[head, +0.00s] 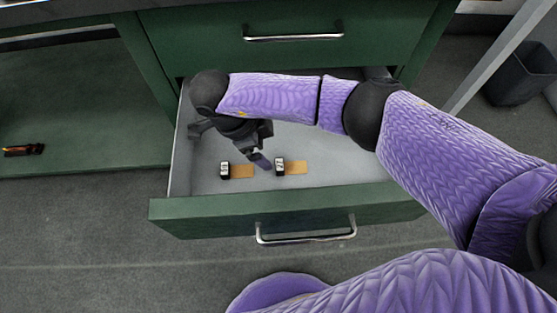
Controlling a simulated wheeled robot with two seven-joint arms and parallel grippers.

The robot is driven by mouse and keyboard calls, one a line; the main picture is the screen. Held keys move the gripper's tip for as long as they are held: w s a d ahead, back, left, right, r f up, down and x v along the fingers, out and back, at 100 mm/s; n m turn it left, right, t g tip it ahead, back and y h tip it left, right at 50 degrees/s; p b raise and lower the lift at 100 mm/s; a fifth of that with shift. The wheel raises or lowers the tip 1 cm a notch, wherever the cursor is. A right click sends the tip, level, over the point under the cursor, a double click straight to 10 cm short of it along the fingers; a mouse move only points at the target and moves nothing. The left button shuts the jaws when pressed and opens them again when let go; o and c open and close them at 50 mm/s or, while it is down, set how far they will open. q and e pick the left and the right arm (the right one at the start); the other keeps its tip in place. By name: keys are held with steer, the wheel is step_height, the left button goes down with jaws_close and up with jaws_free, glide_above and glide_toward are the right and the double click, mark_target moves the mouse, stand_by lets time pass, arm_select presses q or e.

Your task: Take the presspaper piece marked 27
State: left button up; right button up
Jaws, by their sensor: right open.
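Two tan presspaper pieces lie flat in the open drawer, each with a small black-and-white tag block at its left end. One is the left piece (242,171); the other is the right piece (296,168). The marks on the tags are too small to read surely. My right gripper (260,154) is open and empty inside the drawer. It is above and between the two pieces, with a fingertip close to the right piece's tag. My left gripper is not in view.
The pulled-out green drawer (200,219) has a grey floor and raised walls around the pieces. A closed drawer (290,52) sits above it. A small dark orange-marked item (24,150) lies on the green shelf at left. A dark bin (522,75) stands at right.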

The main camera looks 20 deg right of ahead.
mark_target(282, 165)
steer(key=b+x, duration=0.4)
steer(key=x, duration=0.4)
steer(key=shift+s+f, duration=0.2)
steer(key=shift+f, duration=0.05)
steer(key=shift+d+r, duration=0.1)
steer(key=shift+r, duration=0.1)
steer(key=shift+c, duration=0.6)
steer(key=c, duration=1)
jaws_close()
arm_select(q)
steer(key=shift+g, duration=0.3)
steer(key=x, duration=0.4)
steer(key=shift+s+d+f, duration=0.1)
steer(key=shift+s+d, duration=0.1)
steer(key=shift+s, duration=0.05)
